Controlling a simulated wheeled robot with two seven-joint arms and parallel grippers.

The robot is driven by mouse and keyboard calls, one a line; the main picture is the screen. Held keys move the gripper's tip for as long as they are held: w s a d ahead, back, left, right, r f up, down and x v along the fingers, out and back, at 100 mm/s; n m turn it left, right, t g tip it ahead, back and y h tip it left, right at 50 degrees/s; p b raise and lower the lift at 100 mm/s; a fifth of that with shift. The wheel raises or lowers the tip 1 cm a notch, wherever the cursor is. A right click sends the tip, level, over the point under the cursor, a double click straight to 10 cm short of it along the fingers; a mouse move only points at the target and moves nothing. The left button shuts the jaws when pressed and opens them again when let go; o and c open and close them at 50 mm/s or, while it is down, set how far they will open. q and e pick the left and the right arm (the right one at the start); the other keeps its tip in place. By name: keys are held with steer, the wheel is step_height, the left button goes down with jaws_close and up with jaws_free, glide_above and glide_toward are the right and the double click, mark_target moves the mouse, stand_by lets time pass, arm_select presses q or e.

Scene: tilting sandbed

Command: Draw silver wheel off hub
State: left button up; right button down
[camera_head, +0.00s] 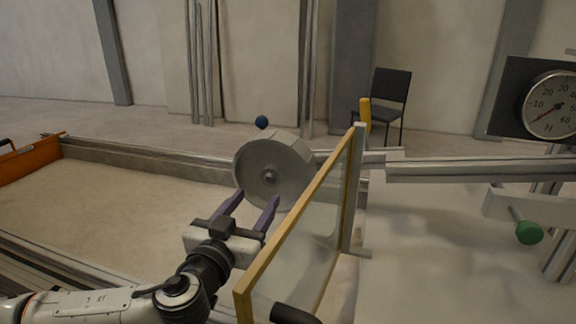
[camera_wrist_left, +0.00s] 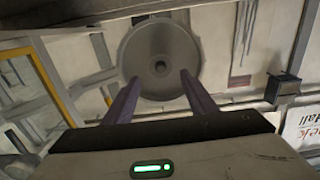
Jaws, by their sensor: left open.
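My left gripper (camera_head: 254,203) has two purple fingers, spread apart and empty, pointing at the wheel's lower part. In the wrist view its fingertips (camera_wrist_left: 160,78) flank the wheel's lower face; whether they touch it I cannot tell. The mount behind the wheel is hidden. My right gripper is not in view.
A wood-framed clear panel (camera_head: 318,215) stands close to the right of the wheel and gripper. The sandbed (camera_head: 120,200) lies open to the left, with an orange end board (camera_head: 30,162). A dial gauge (camera_head: 552,104) and green knob (camera_head: 529,232) are at the right.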

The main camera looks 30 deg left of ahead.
mark_target(268, 179)
arm_select(q)
steer(key=x, duration=0.7)
steer(key=shift+w+a, duration=0.1)
steer(key=shift+w, duration=0.2)
steer(key=shift+x, duration=0.8)
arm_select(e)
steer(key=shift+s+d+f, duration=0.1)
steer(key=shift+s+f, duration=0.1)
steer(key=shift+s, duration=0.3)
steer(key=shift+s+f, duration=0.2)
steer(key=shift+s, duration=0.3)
arm_select(q)
steer(key=shift+r, duration=0.1)
steer(key=shift+c, duration=0.7)
steer(key=c, duration=0.7)
steer(key=shift+r, duration=0.2)
steer(key=shift+c, duration=0.7)
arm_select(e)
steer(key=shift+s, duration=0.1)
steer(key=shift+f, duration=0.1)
